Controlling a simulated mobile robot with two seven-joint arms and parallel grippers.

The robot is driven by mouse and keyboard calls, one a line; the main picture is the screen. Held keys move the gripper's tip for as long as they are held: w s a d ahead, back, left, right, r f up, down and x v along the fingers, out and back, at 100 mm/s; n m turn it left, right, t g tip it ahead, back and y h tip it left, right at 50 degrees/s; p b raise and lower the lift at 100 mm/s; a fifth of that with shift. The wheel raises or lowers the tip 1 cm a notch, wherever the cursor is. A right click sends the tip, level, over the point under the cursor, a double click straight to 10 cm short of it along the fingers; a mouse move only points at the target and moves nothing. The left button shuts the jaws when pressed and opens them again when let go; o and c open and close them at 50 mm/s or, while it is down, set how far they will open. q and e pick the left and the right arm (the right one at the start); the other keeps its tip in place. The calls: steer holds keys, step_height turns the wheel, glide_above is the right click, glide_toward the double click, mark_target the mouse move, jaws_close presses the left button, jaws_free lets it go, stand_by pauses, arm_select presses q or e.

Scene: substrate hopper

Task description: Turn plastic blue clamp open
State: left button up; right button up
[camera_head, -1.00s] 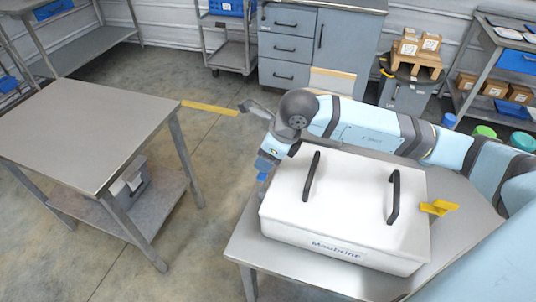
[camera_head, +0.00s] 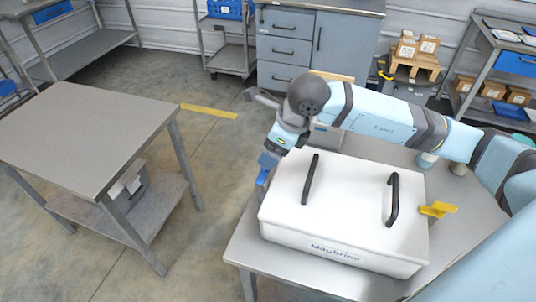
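A white lidded box, the hopper (camera_head: 345,215), stands on a metal table, with two black handles on its lid. The blue plastic clamp (camera_head: 262,177) shows at the box's left side, partly hidden beneath my wrist. A yellow clamp (camera_head: 437,209) sticks out from the box's right side. My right arm comes in from the right behind the box and bends down at its back left corner. My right gripper (camera_head: 268,163) is at the blue clamp; its fingers are too small and covered to tell whether they touch or grip it. My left gripper is not in view.
The box's table (camera_head: 250,243) has a bare strip at the front. An empty grey table (camera_head: 85,135) stands at left, across open floor. A yellow floor strip (camera_head: 209,111) lies behind. Grey drawer cabinets (camera_head: 287,50) and a shelf with cardboard boxes (camera_head: 492,88) stand farther back.

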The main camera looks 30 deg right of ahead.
steer(key=v, duration=0.9)
steer(key=shift+d+r, duration=0.15)
